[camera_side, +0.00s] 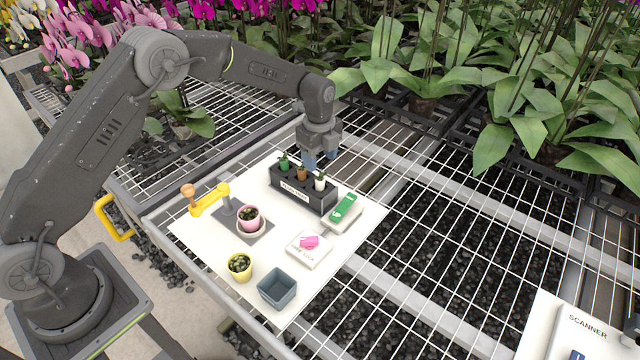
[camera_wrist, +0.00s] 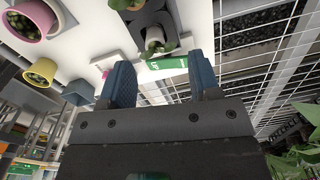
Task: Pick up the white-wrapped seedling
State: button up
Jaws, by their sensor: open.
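The white-wrapped seedling (camera_side: 320,183) stands upright in the right end of a black holder (camera_side: 301,192). A green-wrapped seedling (camera_side: 284,162) and a brown-wrapped seedling (camera_side: 302,173) stand in the same holder. My gripper (camera_side: 314,162) is open and empty above the holder's right half, with its blue fingers pointing down. In the wrist view, the white-wrapped seedling (camera_wrist: 155,37) shows beyond my gripper (camera_wrist: 162,72), in line with the gap between the fingers. The fingers do not touch it.
A green-and-white box (camera_side: 345,209) sits just right of the holder. A white card with a pink item (camera_side: 309,242), a pink pot (camera_side: 248,217), a yellow pot (camera_side: 240,267) and a grey-blue bin (camera_side: 277,289) stand nearer the front. Leafy plants (camera_side: 530,90) fill the back right.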

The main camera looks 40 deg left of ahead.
aim_at(321, 179)
jog(key=shift+s+d+f, duration=0.15)
jog(key=shift+f, duration=0.8)
jog(key=shift+s+d+f, duration=0.1)
jog(key=shift+f, duration=0.9)
jog(key=shift+s+d+f, duration=0.15)
jog(key=shift+f, duration=0.8)
jog(key=shift+c, duration=0.3)
jog(key=c, duration=0.9)
jog(key=shift+r, duration=0.15)
jog(key=shift+c, duration=0.2)
